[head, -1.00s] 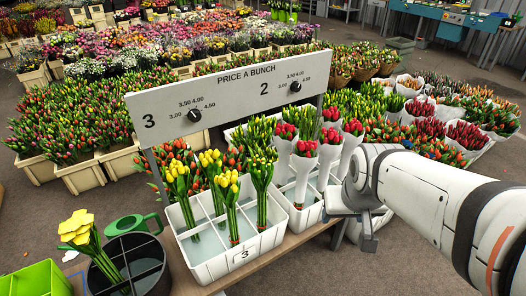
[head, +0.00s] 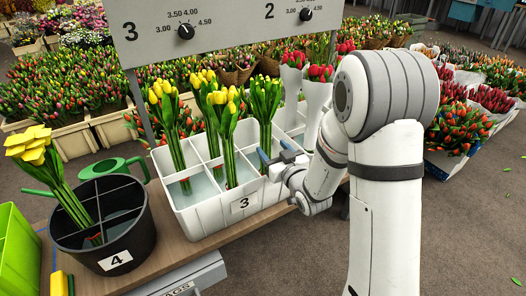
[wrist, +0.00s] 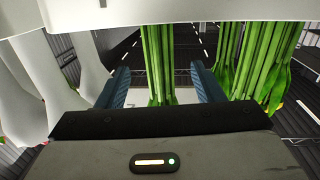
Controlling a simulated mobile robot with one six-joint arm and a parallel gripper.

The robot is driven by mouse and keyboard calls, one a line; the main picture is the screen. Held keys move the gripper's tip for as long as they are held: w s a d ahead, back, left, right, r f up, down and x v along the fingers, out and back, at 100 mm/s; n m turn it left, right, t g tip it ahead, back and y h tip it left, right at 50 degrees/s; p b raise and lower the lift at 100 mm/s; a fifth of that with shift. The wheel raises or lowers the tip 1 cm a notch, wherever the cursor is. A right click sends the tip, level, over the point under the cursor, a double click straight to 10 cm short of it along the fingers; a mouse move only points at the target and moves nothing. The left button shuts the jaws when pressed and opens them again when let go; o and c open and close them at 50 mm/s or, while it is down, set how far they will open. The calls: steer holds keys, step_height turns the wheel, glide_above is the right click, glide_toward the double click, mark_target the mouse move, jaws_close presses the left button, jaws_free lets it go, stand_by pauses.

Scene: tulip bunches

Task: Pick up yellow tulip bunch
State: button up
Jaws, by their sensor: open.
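Yellow tulip bunches stand upright in the white divided crate (head: 215,222) marked 3: one at the left (head: 163,95), one at the back (head: 203,80) and one in the front middle (head: 226,105). My gripper (head: 274,153) is open at the crate's right side, close to this green bunch. In the wrist view, green stems (wrist: 158,62) show beyond and between my blue fingertips, not gripped. More green stems (wrist: 250,65) stand to their right.
White-wrapped red tulips (head: 292,85) stand behind the crate and also show in the wrist view (wrist: 45,75). The price sign (head: 225,32) hangs above. A black bucket (head: 105,235) marked 4 holds yellow flowers at left, near a green watering can (head: 115,168).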

mark_target(268, 144)
steer(key=shift+w+a+f+y, duration=0.3)
steer(key=shift+w+a, duration=0.1)
steer(key=shift+a, duration=0.1)
steer(key=x, duration=0.1)
steer(key=b+x, duration=0.1)
steer(key=x, duration=0.3)
steer(key=shift+w+d+b, duration=0.15)
steer(key=shift+w+b, duration=0.15)
steer(key=shift+w, duration=0.05)
steer(key=shift+w+a+r, duration=0.1)
steer(key=shift+w+a, duration=0.15)
steer(key=shift+w, duration=0.25)
steer(key=shift+c, duration=0.5)
steer(key=c, duration=1.2)
steer(key=shift+o, duration=0.2)
step_height(268, 144, up, 10)
steer(key=p, duration=0.3)
